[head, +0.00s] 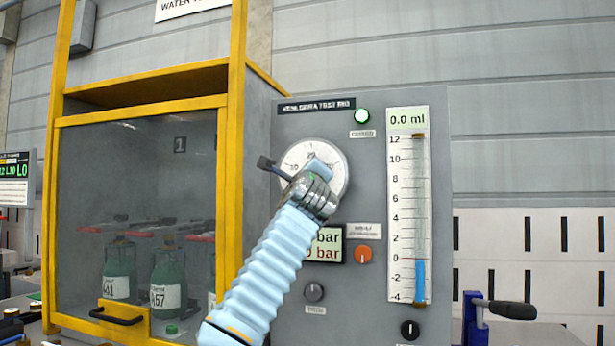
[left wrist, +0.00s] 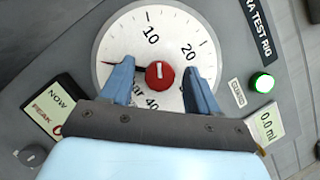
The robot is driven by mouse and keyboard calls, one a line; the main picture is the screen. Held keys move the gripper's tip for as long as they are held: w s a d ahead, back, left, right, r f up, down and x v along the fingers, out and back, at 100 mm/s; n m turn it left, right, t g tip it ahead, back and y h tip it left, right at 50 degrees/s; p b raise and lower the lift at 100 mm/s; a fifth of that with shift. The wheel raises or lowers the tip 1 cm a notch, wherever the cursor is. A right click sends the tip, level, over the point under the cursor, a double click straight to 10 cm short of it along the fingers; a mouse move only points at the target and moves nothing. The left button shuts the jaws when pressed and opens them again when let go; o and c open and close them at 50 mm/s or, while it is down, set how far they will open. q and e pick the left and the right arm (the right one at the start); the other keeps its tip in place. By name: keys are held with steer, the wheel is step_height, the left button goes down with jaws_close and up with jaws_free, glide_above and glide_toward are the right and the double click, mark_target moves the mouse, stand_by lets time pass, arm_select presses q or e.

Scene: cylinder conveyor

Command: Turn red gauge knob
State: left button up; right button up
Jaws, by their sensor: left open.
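The red gauge knob (left wrist: 159,74) sits at the centre of a round white gauge dial (left wrist: 152,24), with a white mark on its face. A thin dark needle points left from it. My left gripper (left wrist: 159,68) is open, with one blue finger on each side of the knob. Gaps show between the knob and both fingers, so it is not clamped. In the head view my left gripper (head: 303,172) is in front of the gauge dial (head: 330,157) and hides the knob. My right gripper is in neither view.
The grey test rig panel (head: 295,122) also carries an orange-red knob (head: 363,254), a grey knob (head: 314,292), a lit green lamp (head: 362,116) and a level tube (head: 420,200). A yellow-framed cabinet (head: 236,200) with green bottles stands close at left.

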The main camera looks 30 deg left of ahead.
arm_select(q)
steer(key=b+v, duration=0.8)
steer(key=v, duration=0.5)
steer(key=shift+s+d, duration=0.2)
steer(key=shift+d, duration=0.05)
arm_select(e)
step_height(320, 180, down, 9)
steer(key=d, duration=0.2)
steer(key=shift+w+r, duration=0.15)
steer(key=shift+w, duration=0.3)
arm_select(q)
steer(key=shift+f, duration=0.15)
